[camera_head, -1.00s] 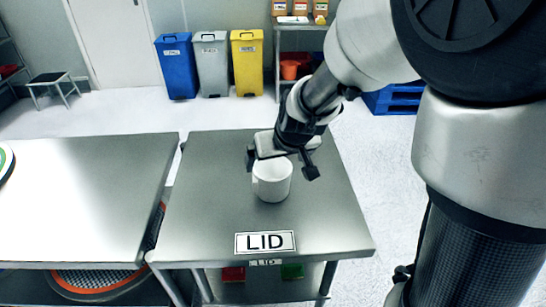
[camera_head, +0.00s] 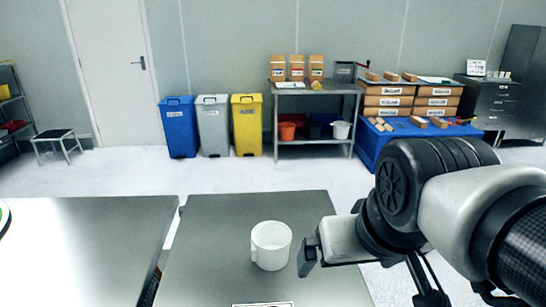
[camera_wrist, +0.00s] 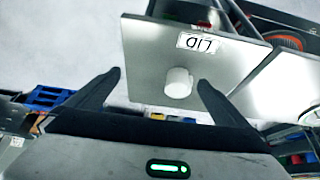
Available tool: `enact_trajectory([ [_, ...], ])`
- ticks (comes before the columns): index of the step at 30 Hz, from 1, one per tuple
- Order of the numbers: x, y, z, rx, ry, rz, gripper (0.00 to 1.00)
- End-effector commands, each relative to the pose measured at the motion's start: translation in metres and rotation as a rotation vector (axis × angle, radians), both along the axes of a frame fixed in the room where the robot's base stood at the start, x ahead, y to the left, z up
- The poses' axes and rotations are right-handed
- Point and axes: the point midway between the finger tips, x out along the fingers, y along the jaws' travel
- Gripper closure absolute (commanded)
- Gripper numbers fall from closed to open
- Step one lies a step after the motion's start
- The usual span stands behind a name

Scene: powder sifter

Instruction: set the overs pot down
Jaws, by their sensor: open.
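The overs pot, a white cup-like pot with a handle on its left (camera_head: 271,246), stands upright on the right-hand steel table (camera_head: 205,235). My gripper (camera_head: 308,252) is to the right of the pot in the head view, apart from it. In the wrist view the pot (camera_wrist: 178,82) shows beyond and between my two spread fingers (camera_wrist: 160,80), with nothing held. The pot's inside looks white and empty from the head view.
A LID label (camera_wrist: 199,43) lies on the table near one edge. A second steel table (camera_head: 85,240) stands to the left. Blue, grey and yellow bins (camera_head: 213,125), a shelf table (camera_head: 314,88) and a blue pallet with boxes (camera_head: 400,140) stand by the wall.

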Motion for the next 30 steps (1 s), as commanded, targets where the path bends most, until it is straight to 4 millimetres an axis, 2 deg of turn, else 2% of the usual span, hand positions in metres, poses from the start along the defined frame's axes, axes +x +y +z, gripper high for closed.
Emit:
enact_trajectory([
  [5,0.019,0.005,-0.017,-0.124,0.137,0.189,0.0],
  [14,0.084,0.032,-0.075,-0.608,0.457,0.766,0.0],
  [20,0.13,0.073,-0.114,-1.033,0.621,1.151,0.0],
  [24,0.159,0.115,-0.136,-1.373,0.703,1.389,0.0],
  [30,0.181,0.172,-0.154,-1.757,0.758,1.588,0.0],
])
